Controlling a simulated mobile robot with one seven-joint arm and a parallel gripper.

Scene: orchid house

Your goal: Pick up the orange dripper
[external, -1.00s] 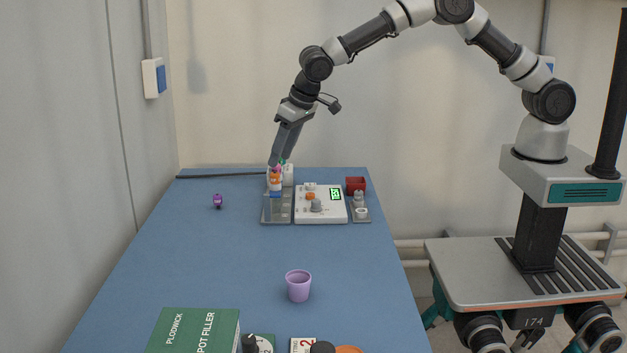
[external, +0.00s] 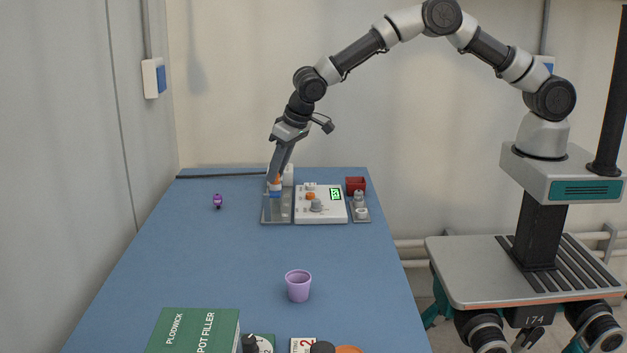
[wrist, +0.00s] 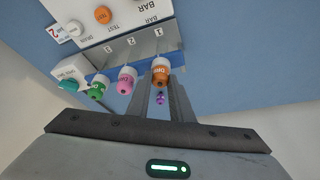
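The orange dripper (wrist: 160,72), a white bottle with an orange top, stands in the slot marked 1 of a grey rack (wrist: 112,54). It also shows in the external view (external: 275,182) at the far end of the blue table. My gripper (wrist: 161,85) points down at it, with a finger on each side of its orange top. A narrow gap shows between the fingers. I cannot tell whether they touch the bottle. The pink dripper (wrist: 126,80) and green dripper (wrist: 97,89) stand beside it in slots 2 and 3.
A white test unit (external: 320,204) with a green display adjoins the rack. A red box (external: 355,184) is right of it. A small purple item (external: 217,201) is to the left on the table. A lilac cup (external: 298,286) and a green box (external: 193,332) are nearer.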

